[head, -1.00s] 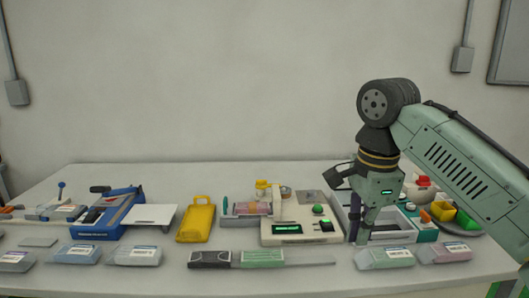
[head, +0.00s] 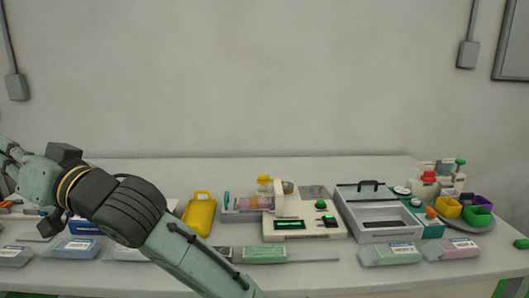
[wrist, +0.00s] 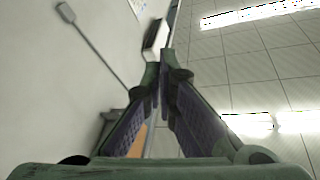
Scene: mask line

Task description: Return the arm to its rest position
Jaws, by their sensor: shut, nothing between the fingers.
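My gripper (head: 12,158) is at the far left edge of the head view, raised above the left end of the table. My arm reaches across the lower left of that view, in front of the table. In the wrist view my gripper (wrist: 161,75) has its two fingers together at the tips with nothing between them. The wrist view looks past the fingers at the wall and the ceiling.
The table (head: 330,168) carries a yellow case (head: 199,217), a cream device (head: 303,230), a grey open box (head: 388,222) with a lid handle, and coloured bins (head: 477,216) at the right. Several packets lie along the front. My arm hides part of the left side.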

